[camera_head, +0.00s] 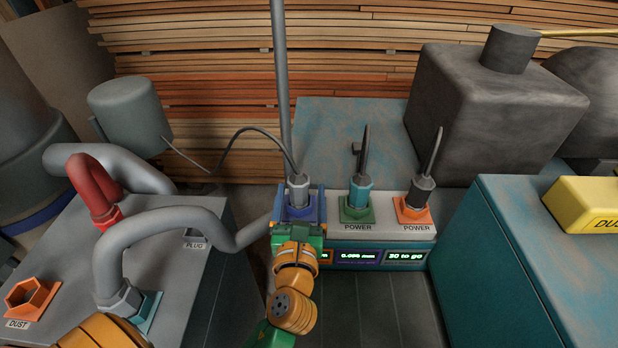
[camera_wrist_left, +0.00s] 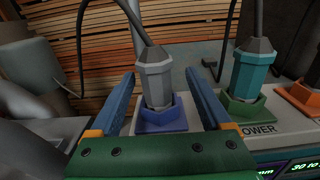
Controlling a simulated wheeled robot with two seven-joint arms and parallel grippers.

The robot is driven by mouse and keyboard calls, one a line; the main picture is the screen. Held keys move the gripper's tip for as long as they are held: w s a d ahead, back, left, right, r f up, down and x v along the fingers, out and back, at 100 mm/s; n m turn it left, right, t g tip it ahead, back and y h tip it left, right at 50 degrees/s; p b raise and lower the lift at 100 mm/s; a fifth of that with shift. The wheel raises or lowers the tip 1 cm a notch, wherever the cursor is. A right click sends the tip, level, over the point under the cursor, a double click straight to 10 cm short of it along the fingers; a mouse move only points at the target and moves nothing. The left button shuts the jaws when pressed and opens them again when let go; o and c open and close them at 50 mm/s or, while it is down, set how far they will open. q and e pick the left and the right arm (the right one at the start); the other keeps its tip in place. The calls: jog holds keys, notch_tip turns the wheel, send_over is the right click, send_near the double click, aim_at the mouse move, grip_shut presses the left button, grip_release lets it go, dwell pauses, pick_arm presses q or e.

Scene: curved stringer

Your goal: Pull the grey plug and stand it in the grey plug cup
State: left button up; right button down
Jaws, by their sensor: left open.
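The grey plug (camera_head: 298,188) stands upright in a blue socket (camera_wrist_left: 163,120) at the left end of the power box, with its dark cable rising from the top. It also shows in the left wrist view (camera_wrist_left: 154,78). My left gripper (camera_head: 299,207) is open, with one blue finger on each side of the plug. In the left wrist view, gaps show between the fingers (camera_wrist_left: 160,82) and the plug. A "PLUG" label (camera_head: 195,245) is on the grey cabinet at left; the grey plug cup is not clearly visible, perhaps hidden behind the grey hose. My right gripper is not in view.
A teal plug (camera_head: 359,192) in a green socket and a dark plug (camera_head: 422,188) in an orange socket stand to the right. A thick grey hose (camera_head: 170,225) arches over the grey cabinet (camera_head: 95,270). A red elbow (camera_head: 92,190) stands behind.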

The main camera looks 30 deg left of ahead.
pick_arm(q)
jog(key=x, duration=0.3)
jog(key=p+x, duration=0.1)
jog(key=x, duration=0.1)
jog(key=shift+s+a+r, duration=0.1)
jog(key=shift+a+r, duration=0.1)
jog(key=shift+r, duration=0.05)
jog(key=shift+w+a+f, duration=0.1)
jog(key=shift+w+f, duration=0.1)
jog(key=shift+w, duration=0.15)
jog(key=shift+s+r, duration=0.1)
jog(key=shift+s, duration=0.15)
jog(key=c, duration=0.4)
grip_shut()
